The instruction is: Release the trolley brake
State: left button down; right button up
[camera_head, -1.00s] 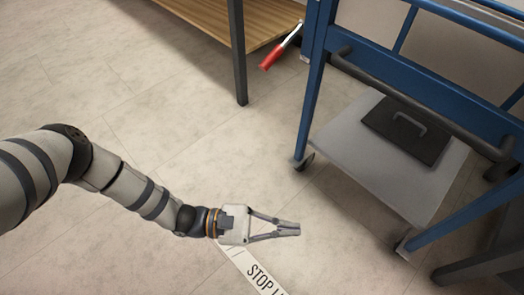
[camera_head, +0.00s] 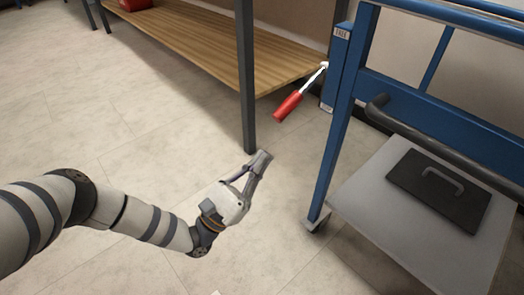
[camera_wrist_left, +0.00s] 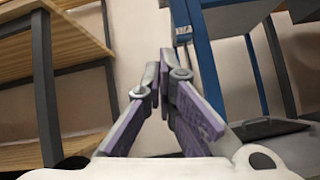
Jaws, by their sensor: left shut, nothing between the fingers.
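The blue trolley (camera_head: 335,130) stands at the right of the head view, with a grey lower shelf (camera_head: 390,250). A lever with a red grip (camera_head: 287,106) and pale rod slants down and left from a blue box (camera_head: 337,68) beside the trolley's post. My left gripper (camera_head: 262,160) is shut and empty, below and slightly left of the red grip, apart from it. In the left wrist view its fingers (camera_wrist_left: 163,68) meet in front of a pale wall, with a blue trolley post (camera_wrist_left: 203,60) just to the right. The red grip does not show clearly there. My right gripper is not in view.
A wooden shelf unit (camera_head: 200,35) with dark legs (camera_head: 246,90) stands behind, one leg close to my gripper. A dark panel with a handle (camera_head: 440,190) lies on the trolley's lower shelf. A caster (camera_head: 318,218) is at the near post. The floor at left is clear.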

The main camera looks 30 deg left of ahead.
aim_at(275, 120)
pick_arm(q)
jog(key=w+d+r, duration=0.2)
jog(key=w+r, duration=0.1)
jog(key=r, duration=0.5)
jog(key=shift+w+d, duration=0.2)
jog(key=shift+w, duration=0.05)
